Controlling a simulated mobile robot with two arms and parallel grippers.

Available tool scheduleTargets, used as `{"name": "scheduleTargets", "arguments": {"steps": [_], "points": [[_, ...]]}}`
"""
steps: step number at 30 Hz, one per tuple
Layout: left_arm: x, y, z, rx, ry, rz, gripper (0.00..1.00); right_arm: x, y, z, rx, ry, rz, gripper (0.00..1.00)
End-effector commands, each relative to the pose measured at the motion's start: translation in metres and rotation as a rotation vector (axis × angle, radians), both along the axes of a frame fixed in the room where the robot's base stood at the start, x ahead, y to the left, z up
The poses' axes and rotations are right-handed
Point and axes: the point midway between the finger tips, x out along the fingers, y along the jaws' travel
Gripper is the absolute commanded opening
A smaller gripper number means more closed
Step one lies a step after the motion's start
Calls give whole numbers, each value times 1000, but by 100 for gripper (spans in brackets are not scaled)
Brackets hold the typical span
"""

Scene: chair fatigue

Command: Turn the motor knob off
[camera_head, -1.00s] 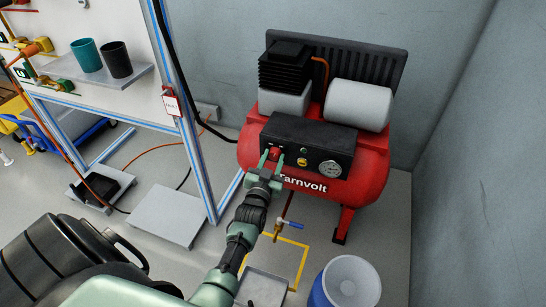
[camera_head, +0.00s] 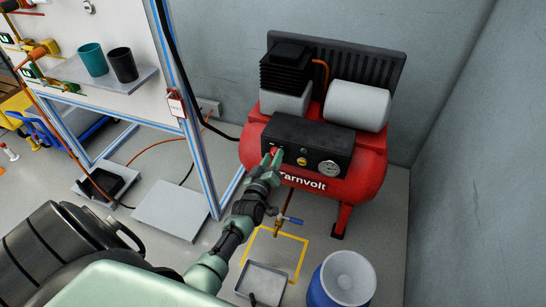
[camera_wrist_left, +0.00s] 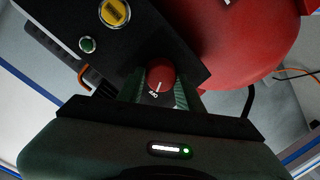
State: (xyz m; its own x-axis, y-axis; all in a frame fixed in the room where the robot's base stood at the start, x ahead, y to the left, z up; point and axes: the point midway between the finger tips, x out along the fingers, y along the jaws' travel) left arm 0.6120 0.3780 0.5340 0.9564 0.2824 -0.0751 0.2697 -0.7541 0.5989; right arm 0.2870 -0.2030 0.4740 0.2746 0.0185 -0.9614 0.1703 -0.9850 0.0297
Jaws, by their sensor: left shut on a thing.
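The red motor knob (camera_wrist_left: 161,78) sits on the black control panel (camera_head: 322,139) of the red compressor (camera_head: 365,172). In the left wrist view the knob has a white pointer line and a partly visible white label beside it. My left gripper (camera_head: 271,160) is at the panel's left end, its green fingers on either side of the knob. The left wrist view shows the gripper (camera_wrist_left: 160,90) shut on the knob. In the head view the fingers partly hide the knob. My right gripper is not in view.
A gauge (camera_head: 329,169) and a yellow-ringed button (camera_head: 302,161) are on the panel, right of the knob. A blue-handled valve (camera_head: 290,220) hangs below the compressor. A blue drum (camera_head: 342,281) and a grey tray (camera_head: 262,283) stand on the floor. A framed bench is at left.

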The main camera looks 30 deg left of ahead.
Motion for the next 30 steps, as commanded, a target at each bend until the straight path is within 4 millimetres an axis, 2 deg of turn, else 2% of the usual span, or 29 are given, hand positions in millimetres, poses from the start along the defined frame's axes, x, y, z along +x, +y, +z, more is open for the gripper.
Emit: {"name": "scheduleTargets", "arguments": {"steps": [9, 22, 23, 25, 30], "points": [[0, 1, 0, -80, -19, 0, 0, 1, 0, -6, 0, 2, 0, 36], [0, 1, -1, -90, -21, 1, 0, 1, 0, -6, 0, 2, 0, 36], [0, 1, 0, -90, -21, 1, 39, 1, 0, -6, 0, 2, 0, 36], [0, 1, -1, -90, -21, 1, 58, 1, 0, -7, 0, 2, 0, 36], [0, 1, -1, -89, -21, 0, 58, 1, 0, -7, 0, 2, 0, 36]]}}
